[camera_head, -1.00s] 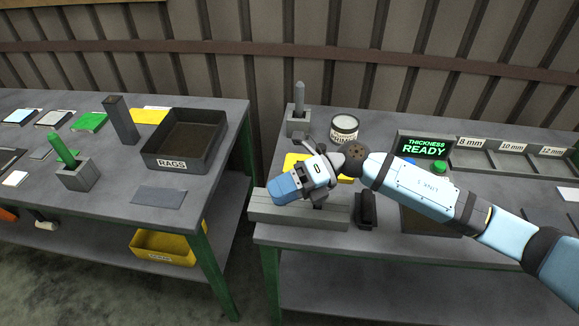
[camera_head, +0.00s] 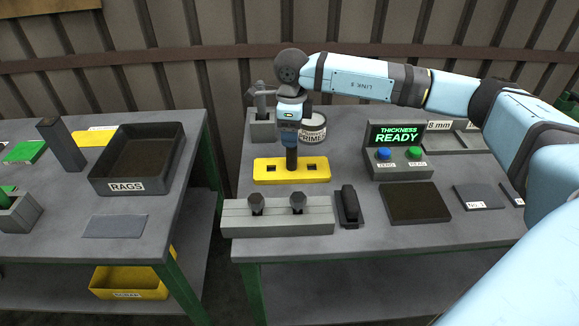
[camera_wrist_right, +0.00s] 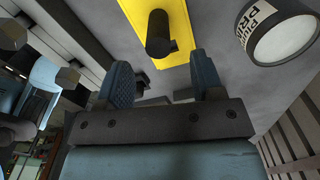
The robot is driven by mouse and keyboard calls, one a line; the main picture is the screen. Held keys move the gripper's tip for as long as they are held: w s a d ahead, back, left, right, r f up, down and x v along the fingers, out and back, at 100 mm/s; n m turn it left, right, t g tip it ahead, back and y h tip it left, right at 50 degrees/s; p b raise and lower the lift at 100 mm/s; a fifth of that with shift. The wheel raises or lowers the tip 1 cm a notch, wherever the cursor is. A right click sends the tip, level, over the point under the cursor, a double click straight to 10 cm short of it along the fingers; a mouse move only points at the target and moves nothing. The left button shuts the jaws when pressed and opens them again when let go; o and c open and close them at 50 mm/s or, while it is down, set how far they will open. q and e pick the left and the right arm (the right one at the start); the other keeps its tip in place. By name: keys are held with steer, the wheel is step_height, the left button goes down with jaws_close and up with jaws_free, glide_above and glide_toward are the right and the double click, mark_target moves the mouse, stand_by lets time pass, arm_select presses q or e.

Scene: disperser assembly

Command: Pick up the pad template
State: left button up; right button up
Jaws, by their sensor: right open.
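The pad template is taken to be the yellow plate (camera_head: 262,172) on the right-hand table, lying flat with two dark square holes and a dark upright handle (camera_head: 292,158) at its middle. In the right wrist view the yellow plate (camera_wrist_right: 181,22) and its black round handle (camera_wrist_right: 158,36) show at the top, just beyond the fingers. My right gripper (camera_head: 291,140) points down right over the handle; its fingertips are hard to make out there. In the right wrist view its two fingers (camera_wrist_right: 161,72) are apart with nothing between them. My left gripper is not in view.
A primer tin (camera_head: 313,130) and a grey holder (camera_head: 262,130) stand close behind the plate. A grey block with two dark knobs (camera_head: 277,218) lies in front. A black-handled tool (camera_head: 348,207) and a thickness display (camera_head: 397,135) are to the right.

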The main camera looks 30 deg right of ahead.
mark_target(291, 157)
step_height(291, 157, down, 9)
steer(key=shift+s+r, duration=0.1)
steer(key=shift+r, duration=0.1)
jaws_close()
stand_by(0.4)
